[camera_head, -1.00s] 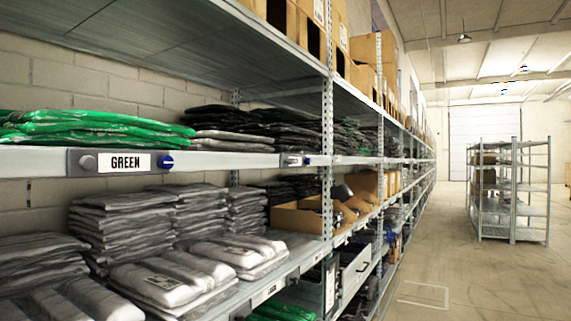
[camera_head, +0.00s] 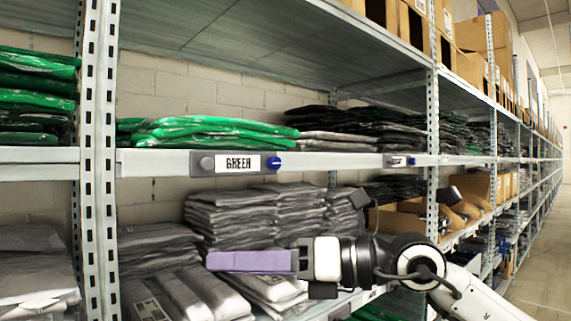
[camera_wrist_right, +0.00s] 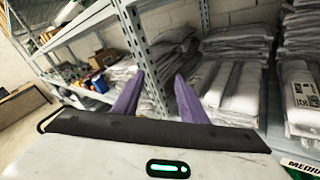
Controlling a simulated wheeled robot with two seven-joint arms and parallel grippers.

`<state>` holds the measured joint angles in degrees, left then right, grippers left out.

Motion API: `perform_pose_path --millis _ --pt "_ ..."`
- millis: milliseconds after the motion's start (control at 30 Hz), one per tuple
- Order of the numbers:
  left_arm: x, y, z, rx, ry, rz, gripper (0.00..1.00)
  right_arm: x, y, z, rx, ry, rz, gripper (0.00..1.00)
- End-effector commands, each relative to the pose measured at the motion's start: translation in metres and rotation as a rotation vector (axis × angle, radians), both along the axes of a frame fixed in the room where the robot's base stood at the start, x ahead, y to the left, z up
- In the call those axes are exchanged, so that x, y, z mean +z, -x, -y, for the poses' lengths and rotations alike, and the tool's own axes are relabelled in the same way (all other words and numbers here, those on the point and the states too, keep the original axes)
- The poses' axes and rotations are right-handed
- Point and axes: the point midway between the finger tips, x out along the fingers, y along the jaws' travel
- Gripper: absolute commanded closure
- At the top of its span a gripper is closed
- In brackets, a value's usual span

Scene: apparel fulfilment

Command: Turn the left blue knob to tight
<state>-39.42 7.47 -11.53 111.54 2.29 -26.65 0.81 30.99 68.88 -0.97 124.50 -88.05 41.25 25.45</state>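A grey label holder on the shelf edge carries a white GREEN label (camera_head: 240,163). A blue knob (camera_head: 272,162) sits at its right end and a grey knob (camera_head: 207,163) at its left end. Another blue knob (camera_head: 411,161) shows on a holder further right. The knobs' settings are too small to read. My right gripper (camera_head: 212,261) has purple fingers and is below the GREEN label, pointing left, apart from the knobs. In the right wrist view its fingers (camera_wrist_right: 159,75) stand apart with nothing between them. My left gripper is not in view.
Green bagged garments (camera_head: 215,130) lie on the shelf above the label. Grey bagged garments (camera_head: 230,215) are stacked on the shelf below, behind my right gripper. A perforated metal upright (camera_head: 97,200) stands at left and another (camera_head: 432,130) at right. The aisle floor shows at far right.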

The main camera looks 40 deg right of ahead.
Motion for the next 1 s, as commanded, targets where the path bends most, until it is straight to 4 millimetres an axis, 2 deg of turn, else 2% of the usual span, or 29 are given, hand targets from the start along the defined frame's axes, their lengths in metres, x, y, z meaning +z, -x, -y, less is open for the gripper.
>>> perform_pose_path --millis 33,100,200,300,433,533,800,1000 --pt "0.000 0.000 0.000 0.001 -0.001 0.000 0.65 0.028 0.004 0.023 -0.097 0.146 0.083 0.61" --pt "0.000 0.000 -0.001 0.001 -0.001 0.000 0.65 0.061 0.009 0.056 -0.241 0.300 0.165 0.61" --pt "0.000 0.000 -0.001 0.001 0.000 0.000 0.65 0.102 0.023 0.097 -0.423 0.438 0.252 0.61" --pt "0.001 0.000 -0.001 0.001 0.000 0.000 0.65 0.129 0.036 0.122 -0.541 0.504 0.300 0.61" --pt "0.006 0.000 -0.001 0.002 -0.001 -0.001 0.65 0.142 0.038 0.134 -0.595 0.526 0.319 0.61" --pt "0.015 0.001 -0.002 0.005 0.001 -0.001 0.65 0.145 0.027 0.133 -0.597 0.526 0.317 0.61" --pt "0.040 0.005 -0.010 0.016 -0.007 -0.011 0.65 0.146 -0.022 0.128 -0.591 0.522 0.317 0.61" --pt "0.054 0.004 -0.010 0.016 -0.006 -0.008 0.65 0.143 -0.050 0.126 -0.592 0.524 0.318 0.61"
